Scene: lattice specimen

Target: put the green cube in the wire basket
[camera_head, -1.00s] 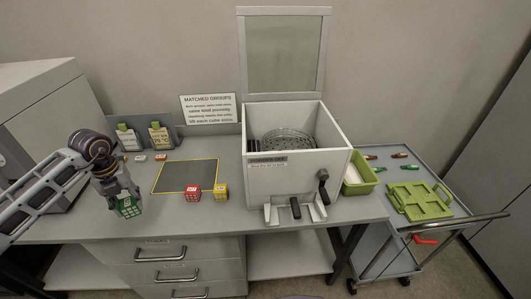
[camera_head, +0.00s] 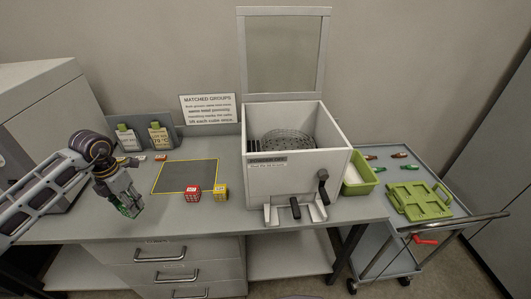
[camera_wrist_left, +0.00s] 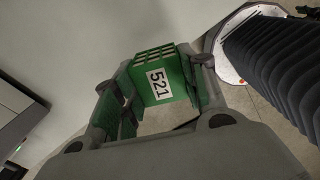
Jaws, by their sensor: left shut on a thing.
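My left gripper (camera_head: 124,207) is at the left front of the bench, shut on the green cube (camera_head: 129,211), which is mostly hidden by the fingers in the head view. In the left wrist view the green cube (camera_wrist_left: 158,77) sits between the fingers, with a latticed face and a white label reading 521. The wire basket (camera_head: 286,142) is a round mesh inside the open-topped grey box (camera_head: 297,180), well to the right of the gripper. The box's lid (camera_head: 285,54) stands raised. My right gripper is not in view.
A red cube (camera_head: 193,193) and a yellow cube (camera_head: 221,191) stand at the front edge of a dark yellow-bordered mat (camera_head: 186,174), between gripper and box. A green bin (camera_head: 360,177) is right of the box. A cart (camera_head: 404,160) holds a green case (camera_head: 419,200).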

